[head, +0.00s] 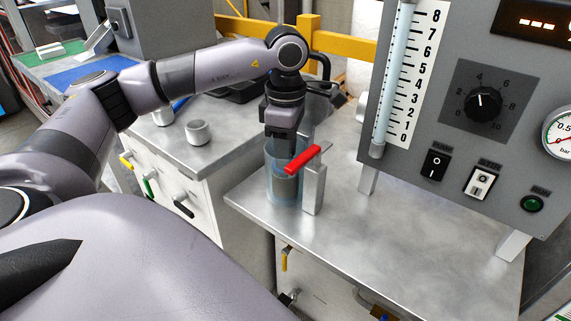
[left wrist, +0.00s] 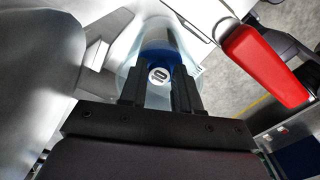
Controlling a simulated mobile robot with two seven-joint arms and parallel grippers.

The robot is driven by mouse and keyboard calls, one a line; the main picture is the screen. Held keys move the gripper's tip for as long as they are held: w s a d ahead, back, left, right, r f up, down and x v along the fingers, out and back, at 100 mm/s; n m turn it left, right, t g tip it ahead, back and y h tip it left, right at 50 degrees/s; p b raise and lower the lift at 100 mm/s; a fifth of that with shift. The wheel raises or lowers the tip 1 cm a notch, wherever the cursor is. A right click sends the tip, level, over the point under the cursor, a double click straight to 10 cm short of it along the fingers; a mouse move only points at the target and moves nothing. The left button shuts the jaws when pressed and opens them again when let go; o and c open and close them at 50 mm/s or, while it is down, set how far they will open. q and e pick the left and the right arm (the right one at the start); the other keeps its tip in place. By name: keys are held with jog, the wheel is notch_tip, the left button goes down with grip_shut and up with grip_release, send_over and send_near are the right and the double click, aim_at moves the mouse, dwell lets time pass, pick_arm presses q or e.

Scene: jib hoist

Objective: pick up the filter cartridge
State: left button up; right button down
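My left gripper (head: 283,150) points straight down at the mouth of a clear bluish cylinder (head: 271,182) on the metal bench. A grey round body shows low inside the cylinder; I take it to be the filter cartridge (head: 285,188). In the left wrist view, my left gripper (left wrist: 157,70) has its two fingers apart, with a visible gap. A pale round cap with a dark slot, seemingly the cartridge top (left wrist: 159,75), shows between and beyond them, with blue around it. The fingers seem apart from it. My right gripper is not in view.
A red lever handle (head: 303,159) on a metal post (head: 314,190) stands right beside the cylinder. A grey control panel (head: 420,150) rises at the right. The bench front (head: 380,240) is clear. A small metal cup (head: 197,132) stands on the left cabinet.

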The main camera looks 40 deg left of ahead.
pick_arm(q)
grip_shut()
jog(key=shift+r, duration=0.15)
